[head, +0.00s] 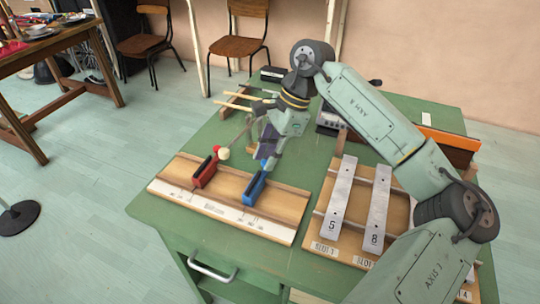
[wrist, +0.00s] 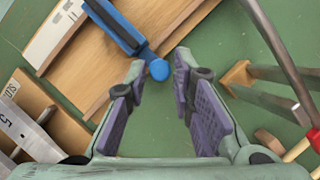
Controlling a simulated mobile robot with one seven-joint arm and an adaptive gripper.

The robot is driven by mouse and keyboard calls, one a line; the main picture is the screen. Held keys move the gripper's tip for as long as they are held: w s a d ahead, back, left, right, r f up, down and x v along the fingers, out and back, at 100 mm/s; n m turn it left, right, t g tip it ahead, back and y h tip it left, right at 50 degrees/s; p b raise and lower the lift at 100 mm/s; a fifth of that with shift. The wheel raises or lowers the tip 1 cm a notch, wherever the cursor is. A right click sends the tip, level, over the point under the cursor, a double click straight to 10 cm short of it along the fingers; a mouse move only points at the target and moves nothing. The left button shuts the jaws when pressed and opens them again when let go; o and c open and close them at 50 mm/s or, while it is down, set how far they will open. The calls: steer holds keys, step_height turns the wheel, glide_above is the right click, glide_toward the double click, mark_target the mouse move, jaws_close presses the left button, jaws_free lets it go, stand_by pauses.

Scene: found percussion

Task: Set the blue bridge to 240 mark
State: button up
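The blue bridge (head: 254,189) sits on the right part of a wooden board (head: 284,206) with a white scale strip (head: 220,209) along its front edge. The strip's marks are too small to read. In the wrist view the blue bridge (wrist: 118,27) is at the top, with its round blue knob (wrist: 159,69) pointing towards me. My gripper (head: 266,158) is just behind the bridge, pointing down. In the wrist view my gripper (wrist: 160,66) is open, and the knob appears between its fingertips, with gaps on both sides. I cannot tell its height relative to the knob.
A red bridge (head: 205,172) stands left on the same board, near a cream mallet head (head: 223,154). Metal bars (head: 336,200) marked 5 and 8 lie on wooden rails to the right. Wooden sticks and a small rack (head: 240,100) are behind. Green tabletop (head: 165,215) shows at the left.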

steer(key=o, duration=0.3)
steer(key=shift+r, duration=0.1)
steer(key=v, duration=1.1)
steer(key=shift+d+r, duration=0.25)
steer(key=shift+r, duration=0.1)
